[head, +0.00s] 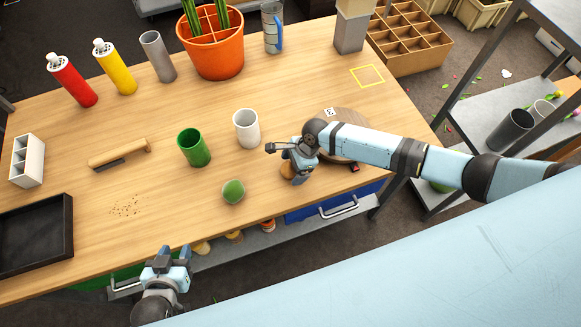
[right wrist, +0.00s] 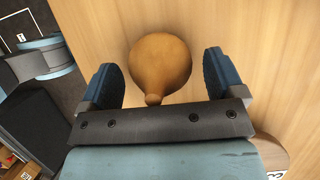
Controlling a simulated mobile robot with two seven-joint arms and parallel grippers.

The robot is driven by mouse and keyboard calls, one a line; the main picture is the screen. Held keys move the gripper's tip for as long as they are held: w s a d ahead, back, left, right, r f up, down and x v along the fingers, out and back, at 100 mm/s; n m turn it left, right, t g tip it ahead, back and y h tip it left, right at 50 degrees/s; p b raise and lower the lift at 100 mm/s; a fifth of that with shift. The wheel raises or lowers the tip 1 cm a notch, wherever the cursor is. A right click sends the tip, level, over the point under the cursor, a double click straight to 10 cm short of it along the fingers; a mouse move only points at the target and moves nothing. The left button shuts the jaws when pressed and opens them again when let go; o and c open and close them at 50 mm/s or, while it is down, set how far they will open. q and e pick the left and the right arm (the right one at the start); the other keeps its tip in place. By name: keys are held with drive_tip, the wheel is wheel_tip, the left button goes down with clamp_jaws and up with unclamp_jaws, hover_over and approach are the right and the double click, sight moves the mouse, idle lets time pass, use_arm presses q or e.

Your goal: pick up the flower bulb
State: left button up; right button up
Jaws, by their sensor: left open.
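The flower bulb (right wrist: 160,62) is brown and round with a narrow tip, and lies on the wooden table. In the right wrist view it sits between and slightly beyond the two blue fingers of my right gripper (right wrist: 163,80), with a gap on each side. In the head view the bulb (head: 288,171) is partly hidden under my right gripper (head: 290,152), near the table's front edge. My right gripper is open and empty. My left gripper (head: 172,258) is open and empty in front of the table's front edge.
A green ball (head: 233,191), a green cup (head: 194,148) and a white cup (head: 246,129) stand left of the bulb. A round wooden board (head: 350,152) is just right of it. A black tray (head: 38,238) and wooden-handled brush (head: 119,154) lie further left.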

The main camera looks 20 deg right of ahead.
drive_tip(key=c, duration=0.8)
drive_tip(key=shift+c, duration=0.2)
drive_tip(key=shift+r, duration=0.1)
